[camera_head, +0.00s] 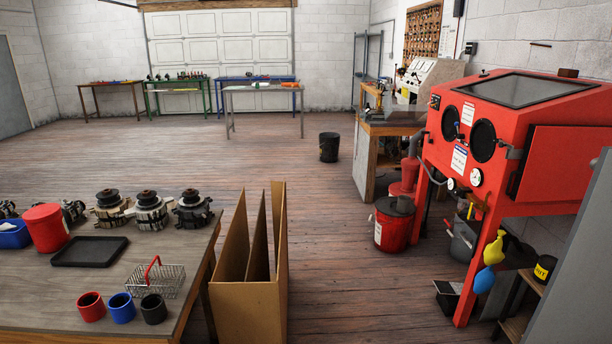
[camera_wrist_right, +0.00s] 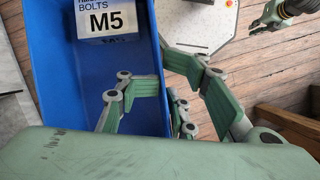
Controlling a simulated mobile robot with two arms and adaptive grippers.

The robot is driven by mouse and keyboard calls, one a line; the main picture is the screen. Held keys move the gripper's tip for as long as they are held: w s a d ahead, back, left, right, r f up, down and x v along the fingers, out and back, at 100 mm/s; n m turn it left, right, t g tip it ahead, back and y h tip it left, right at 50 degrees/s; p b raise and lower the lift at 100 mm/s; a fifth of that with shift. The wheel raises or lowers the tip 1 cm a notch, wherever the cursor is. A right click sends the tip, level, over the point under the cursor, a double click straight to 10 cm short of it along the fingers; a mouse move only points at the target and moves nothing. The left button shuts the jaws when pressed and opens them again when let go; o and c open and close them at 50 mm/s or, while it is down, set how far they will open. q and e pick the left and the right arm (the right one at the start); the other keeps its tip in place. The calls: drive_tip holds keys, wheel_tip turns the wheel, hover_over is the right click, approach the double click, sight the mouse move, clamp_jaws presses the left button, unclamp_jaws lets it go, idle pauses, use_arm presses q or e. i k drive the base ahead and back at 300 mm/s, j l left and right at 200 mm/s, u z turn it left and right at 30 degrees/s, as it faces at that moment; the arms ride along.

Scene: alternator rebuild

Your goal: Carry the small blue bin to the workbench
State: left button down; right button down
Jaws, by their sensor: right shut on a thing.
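In the right wrist view a small blue bin (camera_wrist_right: 62,88) with a white label reading "BOLTS M5" fills the left side. My right gripper (camera_wrist_right: 160,98) is shut on the bin's side wall, with one finger inside the bin and the other outside. The part of the bin nearest the wrist is hidden behind my green gripper body. The head view shows neither gripper nor the held bin. A workbench (camera_head: 40,285) stands at its lower left.
The near bench holds alternators (camera_head: 150,212), a black tray (camera_head: 90,251), a wire basket (camera_head: 155,280), several cups and another blue box (camera_head: 14,234). Tall cardboard (camera_head: 248,300) stands beside it. A red blasting cabinet (camera_head: 510,130) is right. The middle floor is mostly clear.

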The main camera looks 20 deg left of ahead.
sight(33, 292)
drive_tip(key=k+j+u, duration=0.15)
drive_tip(key=j+u, duration=0.25)
drive_tip(key=j, duration=0.7)
drive_tip(key=j+u, duration=0.35)
drive_tip(key=j, duration=0.75)
drive_tip(key=i+j+u, duration=0.1)
drive_tip(key=j, duration=0.3)
drive_tip(key=j+u, duration=0.1)
drive_tip(key=j, duration=0.3)
drive_tip(key=i+j+u, duration=0.15)
drive_tip(key=j, duration=0.25)
drive_tip(key=i+j+u, duration=0.1)
drive_tip(key=j, duration=0.3)
drive_tip(key=i+j+u, duration=0.1)
drive_tip(key=j, duration=0.25)
drive_tip(key=i, duration=0.1)
